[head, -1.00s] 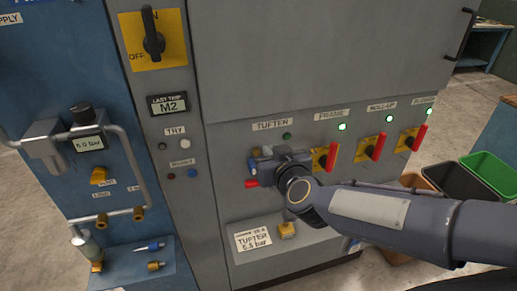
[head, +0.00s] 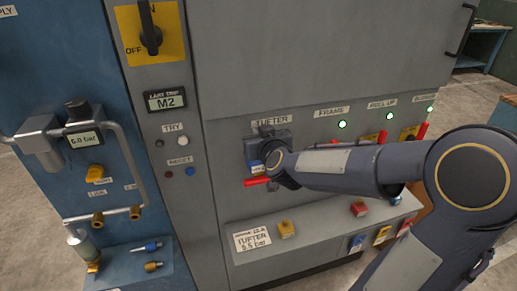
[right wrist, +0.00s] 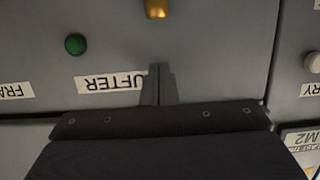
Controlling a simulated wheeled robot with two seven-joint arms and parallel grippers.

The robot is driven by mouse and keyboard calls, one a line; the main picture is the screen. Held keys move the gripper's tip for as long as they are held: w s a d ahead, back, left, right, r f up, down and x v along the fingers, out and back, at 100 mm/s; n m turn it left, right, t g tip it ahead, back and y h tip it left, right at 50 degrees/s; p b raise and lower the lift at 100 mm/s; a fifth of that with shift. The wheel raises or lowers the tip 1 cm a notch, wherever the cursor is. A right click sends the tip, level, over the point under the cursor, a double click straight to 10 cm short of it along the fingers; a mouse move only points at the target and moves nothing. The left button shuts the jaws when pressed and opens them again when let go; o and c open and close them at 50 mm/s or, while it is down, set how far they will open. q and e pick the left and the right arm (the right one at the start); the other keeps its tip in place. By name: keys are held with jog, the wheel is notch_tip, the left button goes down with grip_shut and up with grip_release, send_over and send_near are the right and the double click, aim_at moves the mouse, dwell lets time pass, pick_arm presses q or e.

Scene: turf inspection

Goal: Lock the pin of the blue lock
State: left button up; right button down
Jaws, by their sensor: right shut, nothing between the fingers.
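A small blue lock (head: 256,167) with a pale label hangs at the tufter switch, just above its red handle (head: 257,182), which lies level. My right wrist hides part of the lock and switch, and I cannot make out its pin. My right gripper (head: 267,130) is shut and empty, above the blue lock by the tufter label (head: 270,121). In the right wrist view, the closed fingers (right wrist: 162,80) overlap the upside-down tufter label (right wrist: 108,83). My left gripper is not in view.
A shelf (head: 315,240) below holds a yellow lock (head: 286,228), a red lock (head: 359,208) and other coloured pieces. A pipe loop (head: 147,165) stands out on the blue panel at left.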

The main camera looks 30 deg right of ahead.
aim_at(258, 163)
notch_tip(258, 163, down, 2)
jog(key=shift+f+b, duration=0.1)
jog(key=shift+b, duration=0.2)
jog(key=shift+s+f, duration=0.15)
jog(key=shift+f, duration=0.65)
notch_tip(258, 163, down, 2)
jog(key=shift+f+b, duration=0.15)
jog(key=shift+b, duration=1.05)
